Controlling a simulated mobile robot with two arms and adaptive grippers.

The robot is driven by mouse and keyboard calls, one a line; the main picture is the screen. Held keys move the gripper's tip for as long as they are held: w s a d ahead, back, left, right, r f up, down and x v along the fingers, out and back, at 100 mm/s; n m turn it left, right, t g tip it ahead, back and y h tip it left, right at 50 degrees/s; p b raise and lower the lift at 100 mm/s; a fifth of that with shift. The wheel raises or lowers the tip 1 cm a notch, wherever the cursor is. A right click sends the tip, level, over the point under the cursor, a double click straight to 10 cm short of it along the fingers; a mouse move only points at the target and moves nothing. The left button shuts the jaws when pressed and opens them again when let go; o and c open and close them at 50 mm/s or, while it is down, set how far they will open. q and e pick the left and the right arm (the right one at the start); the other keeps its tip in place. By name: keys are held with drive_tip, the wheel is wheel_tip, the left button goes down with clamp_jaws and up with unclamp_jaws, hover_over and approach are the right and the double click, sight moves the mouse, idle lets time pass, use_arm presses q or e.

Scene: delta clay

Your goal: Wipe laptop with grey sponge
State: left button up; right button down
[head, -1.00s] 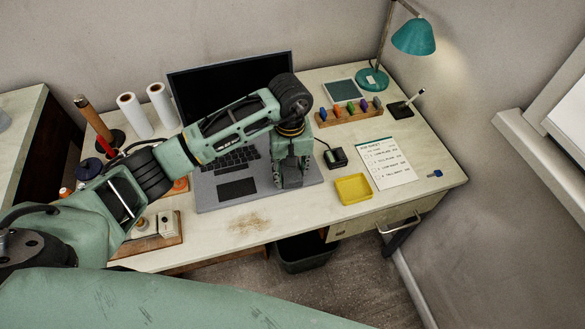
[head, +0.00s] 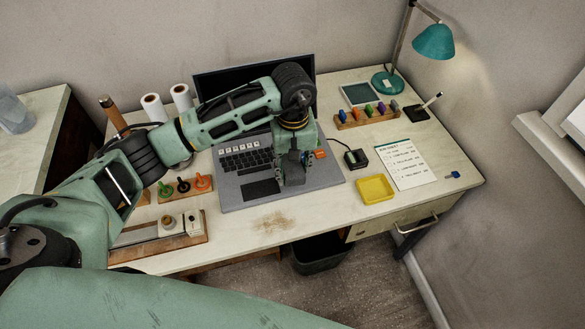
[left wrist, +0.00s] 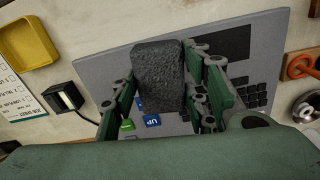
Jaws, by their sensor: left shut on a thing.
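The open laptop (head: 327,176) stands on the desk, its screen (head: 235,82) at the back. My left gripper (head: 293,180) points down over the right part of its keyboard side. In the left wrist view my left gripper (left wrist: 163,85) is shut on the grey sponge (left wrist: 158,65), a dark rough block between its fingers. The sponge overlaps the laptop's base (left wrist: 108,72); I cannot tell whether it touches. In the head view the gripper hides the sponge. Small green and blue pieces (left wrist: 152,120) show beside the sponge. My right gripper is not in view.
A yellow tray (head: 375,188), a black device (head: 356,158) and a paper sheet (head: 407,164) lie right of the laptop. A colored-handle rack (head: 185,188) and a wooden board (head: 160,240) stand left. A brown stain (head: 272,221) marks the bare desk in front.

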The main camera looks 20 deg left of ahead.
use_arm(q)
drive_tip(key=shift+a+r+p, duration=0.1)
drive_tip(key=shift+r+p, duration=0.25)
drive_tip(key=shift+r, duration=0.6)
wheel_tip(320, 180, up, 2)
drive_tip(key=shift+r+p, duration=0.1)
drive_tip(key=shift+p, duration=0.35)
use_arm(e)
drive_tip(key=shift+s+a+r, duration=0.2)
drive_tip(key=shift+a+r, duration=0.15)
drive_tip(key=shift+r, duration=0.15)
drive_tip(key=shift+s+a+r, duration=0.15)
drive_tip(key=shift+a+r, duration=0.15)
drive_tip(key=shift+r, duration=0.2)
